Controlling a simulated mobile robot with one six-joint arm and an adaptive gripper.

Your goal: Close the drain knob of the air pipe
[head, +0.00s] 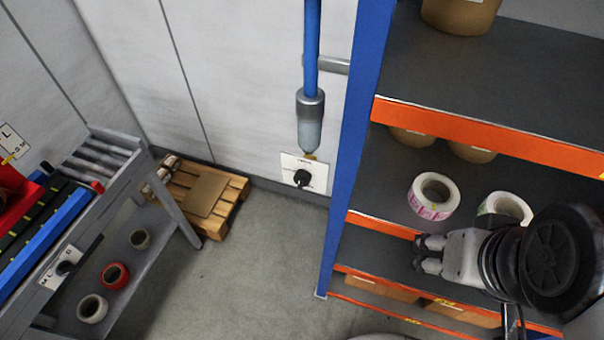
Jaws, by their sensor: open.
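The blue air pipe (312,45) runs down the back wall and ends in a grey and translucent bowl (310,122). Just below the bowl is a white plate (318,167) with a black drain knob (302,178) on it. The lettering on the plate is too small to read. My gripper (418,254) is at the right, in front of the shelf rack, pointing left. It is open, with nothing seen between its fingers, and is well apart from the knob, to its right and lower in the picture.
A blue upright (352,130) of the orange-beamed rack stands between my gripper and the knob in the picture. Label rolls (420,203) lie on the rack. A wooden pallet (205,203) lies by the wall. A grey machine frame (170,195) with another black knob (66,268) stands left. The middle floor is clear.

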